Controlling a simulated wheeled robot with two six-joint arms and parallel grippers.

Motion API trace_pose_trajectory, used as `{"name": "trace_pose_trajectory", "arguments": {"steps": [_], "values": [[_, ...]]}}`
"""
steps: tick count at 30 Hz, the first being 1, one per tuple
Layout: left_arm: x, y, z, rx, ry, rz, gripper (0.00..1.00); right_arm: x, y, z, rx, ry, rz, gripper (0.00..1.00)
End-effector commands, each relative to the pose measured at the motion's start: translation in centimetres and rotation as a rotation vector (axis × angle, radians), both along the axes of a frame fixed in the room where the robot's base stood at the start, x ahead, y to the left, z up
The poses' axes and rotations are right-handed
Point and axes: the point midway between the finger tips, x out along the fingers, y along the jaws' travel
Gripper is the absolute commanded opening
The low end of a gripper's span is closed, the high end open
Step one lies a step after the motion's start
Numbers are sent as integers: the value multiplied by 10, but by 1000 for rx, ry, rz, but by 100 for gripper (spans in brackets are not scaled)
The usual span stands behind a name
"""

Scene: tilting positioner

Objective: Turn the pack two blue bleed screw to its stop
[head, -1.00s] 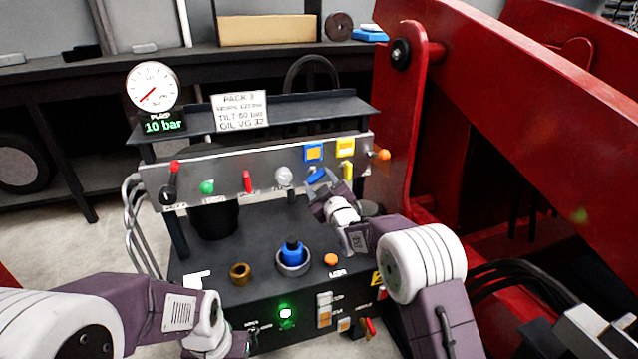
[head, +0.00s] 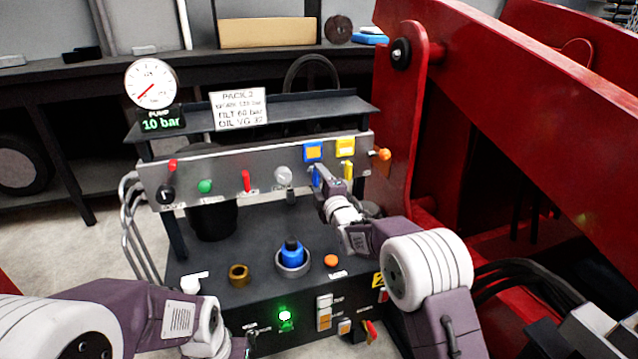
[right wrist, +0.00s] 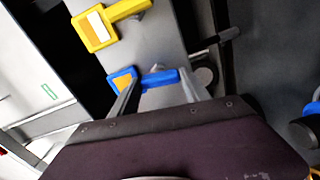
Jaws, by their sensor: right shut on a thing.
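The blue bleed screw (head: 316,176) shows as a blue bar handle on the grey front panel, below a blue tag. The panel's sign reads PACK 2. My right gripper (head: 321,183) is at this handle and partly covers it. In the right wrist view the blue handle (right wrist: 160,79) lies between the two fingers of my right gripper (right wrist: 160,92), which is shut on it. My left gripper (head: 238,348) is low at the bottom edge of the head view, away from the panel; its fingers are barely visible.
A yellow handle (head: 348,170) sits close to the right of the blue one. A red lever (head: 246,181) and a clear knob (head: 283,176) are to its left. A blue cap (head: 291,254) stands on the deck below. The red frame (head: 410,130) rises close on the right.

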Motion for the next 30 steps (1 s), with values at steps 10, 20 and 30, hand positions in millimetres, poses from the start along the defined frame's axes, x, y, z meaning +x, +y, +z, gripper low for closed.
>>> {"name": "trace_pose_trajectory", "arguments": {"steps": [10, 20, 30], "values": [[0, 0, -4, 0, 0, 0, 0, 0, 0, -2, -130, -38, 0, 14], [0, 0, -5, 0, 0, 0, 0, 0, 0, -2, -156, -47, 1, 14], [0, 0, -5, 0, 0, 0, 0, 0, 0, -2, -156, -47, 1, 76]]}}
